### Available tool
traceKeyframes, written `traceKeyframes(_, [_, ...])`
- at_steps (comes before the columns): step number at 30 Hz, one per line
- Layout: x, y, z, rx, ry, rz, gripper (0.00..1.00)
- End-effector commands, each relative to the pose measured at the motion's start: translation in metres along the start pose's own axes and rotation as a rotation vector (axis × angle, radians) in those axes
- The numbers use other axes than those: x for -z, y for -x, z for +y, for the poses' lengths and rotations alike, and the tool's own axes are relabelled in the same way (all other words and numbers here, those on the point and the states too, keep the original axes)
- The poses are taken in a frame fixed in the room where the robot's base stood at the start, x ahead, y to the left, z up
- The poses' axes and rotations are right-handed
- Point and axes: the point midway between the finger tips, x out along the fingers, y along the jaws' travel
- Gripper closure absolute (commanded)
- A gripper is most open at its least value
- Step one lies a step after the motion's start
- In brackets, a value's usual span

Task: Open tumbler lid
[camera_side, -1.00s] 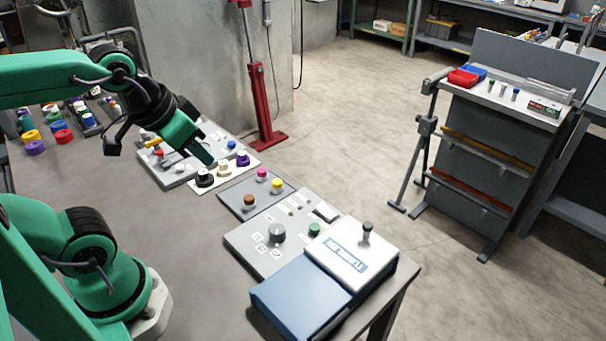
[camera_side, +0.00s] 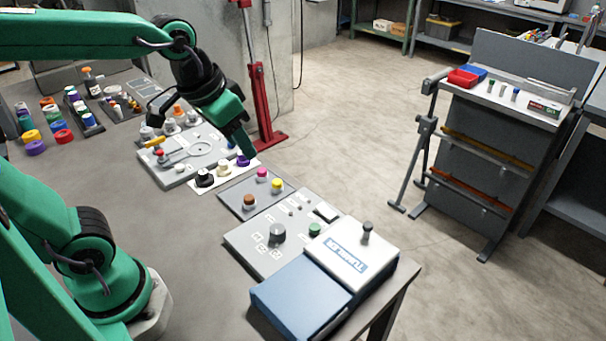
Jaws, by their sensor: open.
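The tumbler is a blue box (camera_side: 300,298) at the front right of the table. Its white lid (camera_side: 350,262) carries a blue label reading "TUMBLER" and lies flat, closed over the rear right part of the box. A dark knob handle (camera_side: 367,232) stands up near the lid's far edge. My gripper (camera_side: 248,152) is up and left of the lid, over the far end of the panels near a purple knob. It points down, holds nothing that I can see, and is well apart from the lid. Its fingertips are small and partly hidden from this angle.
A grey control panel (camera_side: 243,240) with a grey dial and green button adjoins the tumbler. Beyond it are a panel with coloured buttons (camera_side: 238,207) and a white strip with knobs (camera_side: 213,189). Several coloured jars (camera_side: 61,131) stand at the back left. The table's middle (camera_side: 190,235) is clear.

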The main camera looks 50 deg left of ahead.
Motion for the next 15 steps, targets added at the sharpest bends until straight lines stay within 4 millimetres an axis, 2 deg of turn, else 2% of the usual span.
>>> traceKeyframes(6, [0.035, -0.017, 0.022, -0.017, -0.036, -0.073, 0.59])
traceKeyframes(15, [0.075, -0.052, 0.058, -0.031, -0.082, -0.166, 0.59])
